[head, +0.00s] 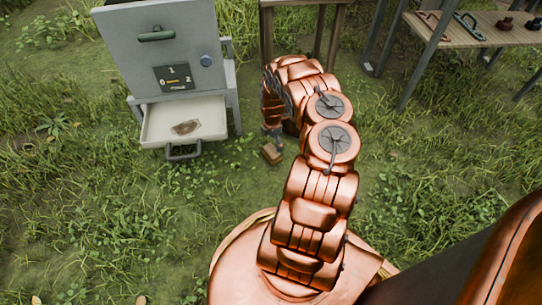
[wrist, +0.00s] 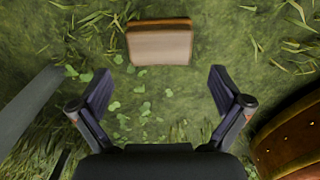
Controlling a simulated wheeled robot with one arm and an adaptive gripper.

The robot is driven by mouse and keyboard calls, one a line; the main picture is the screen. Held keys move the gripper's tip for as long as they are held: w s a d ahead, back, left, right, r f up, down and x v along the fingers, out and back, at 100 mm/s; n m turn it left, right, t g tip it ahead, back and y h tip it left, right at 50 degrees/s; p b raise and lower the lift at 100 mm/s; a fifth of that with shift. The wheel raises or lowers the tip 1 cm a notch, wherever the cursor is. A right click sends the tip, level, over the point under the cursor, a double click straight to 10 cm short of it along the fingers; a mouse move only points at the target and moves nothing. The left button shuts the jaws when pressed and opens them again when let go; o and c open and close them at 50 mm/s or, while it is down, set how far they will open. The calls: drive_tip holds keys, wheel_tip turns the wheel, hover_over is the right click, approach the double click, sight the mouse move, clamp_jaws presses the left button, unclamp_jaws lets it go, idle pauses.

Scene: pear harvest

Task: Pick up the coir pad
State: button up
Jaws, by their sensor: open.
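A small tan block with a darker brown edge, which I take to be the coir pad (head: 271,153), lies on the ground right of the open drawer. In the wrist view the pad (wrist: 159,45) is at the top middle, ahead of the fingertips and roughly centred between them. My gripper (wrist: 159,85) is open and empty, with its two fingers spread wide and apart from the pad. In the head view my gripper (head: 272,136) points down just behind the pad, partly hidden by my arm.
A grey cabinet (head: 120,45) stands at the upper left, its pale drawer (head: 155,128) open with a flat brown patch (head: 186,127) inside. A wooden stand (head: 290,40) is behind my arm. A table (head: 470,33) with tools stands at the upper right. Grass surrounds the pad.

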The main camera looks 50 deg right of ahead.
sight(271, 150)
drive_tip(key=shift+w+a+f+b, duration=0.1)
drive_tip(key=shift+f+b, duration=2.3)
drive_tip(key=shift+f, duration=1.25)
drive_tip(key=shift+r, duration=0.1)
drive_tip(key=c, duration=0.9)
